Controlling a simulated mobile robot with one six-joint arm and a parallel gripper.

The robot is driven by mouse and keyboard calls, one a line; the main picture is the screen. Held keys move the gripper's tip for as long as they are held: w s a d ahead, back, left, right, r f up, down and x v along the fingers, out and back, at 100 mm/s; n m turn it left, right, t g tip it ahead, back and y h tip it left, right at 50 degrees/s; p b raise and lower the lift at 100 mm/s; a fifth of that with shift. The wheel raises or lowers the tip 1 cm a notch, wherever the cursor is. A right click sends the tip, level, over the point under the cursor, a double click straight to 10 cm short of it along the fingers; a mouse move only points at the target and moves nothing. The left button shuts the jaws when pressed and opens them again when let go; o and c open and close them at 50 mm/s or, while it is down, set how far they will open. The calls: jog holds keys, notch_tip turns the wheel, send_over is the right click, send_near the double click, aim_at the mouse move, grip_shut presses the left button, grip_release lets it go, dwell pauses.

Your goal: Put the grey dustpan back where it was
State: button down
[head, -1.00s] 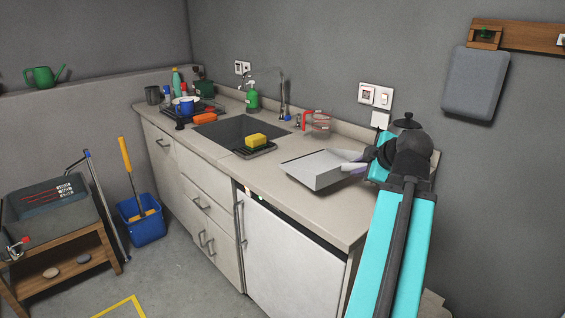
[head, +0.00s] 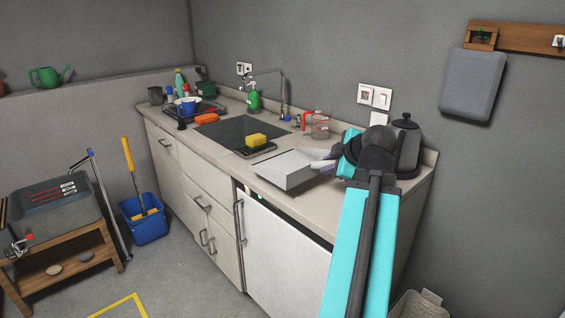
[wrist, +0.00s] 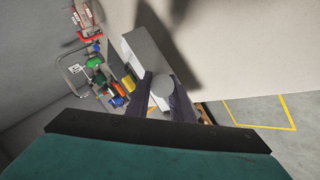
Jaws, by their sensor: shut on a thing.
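The grey dustpan (head: 284,172) is over the front part of the counter (head: 231,160), right of the sink. Its open tray points left, and whether it touches the counter I cannot tell. My gripper (head: 326,163) reaches in from the right and is shut on the dustpan at its handle side. In the wrist view, a round grey handle end (wrist: 163,87) sits between my dark fingers, with the dustpan's grey side (wrist: 150,50) beyond. The fingers and arm hide most of the handle.
A yellow sponge (head: 256,140) on a black tray lies just left of the dustpan. A red-handled glass jug (head: 319,126) stands behind it. A dark kettle (head: 407,147) stands beside my arm at the right. The sink (head: 232,130) is further left.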

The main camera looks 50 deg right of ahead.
jog(key=shift+w+d+p, duration=0.1)
jog(key=shift+d+p, duration=0.1)
jog(key=shift+p, duration=0.1)
jog(key=shift+w+d+r+p, duration=0.1)
jog(key=shift+w+p, duration=0.05)
jog(key=shift+p, duration=0.15)
jog(key=w+d+p, duration=0.1)
jog(key=p, duration=0.2)
jog(key=w+d+p, duration=0.1)
jog(key=w+p, duration=0.1)
jog(key=p, duration=0.5)
jog(key=shift+w+d+f, duration=0.2)
jog(key=shift+w+d, duration=0.1)
jog(key=shift+w, duration=0.05)
jog(key=p, duration=0.3)
send_near(305, 159)
jog(key=shift+w+d+f, duration=0.1)
jog(key=shift+w+d, duration=1.35)
jog(key=shift+d, duration=0.3)
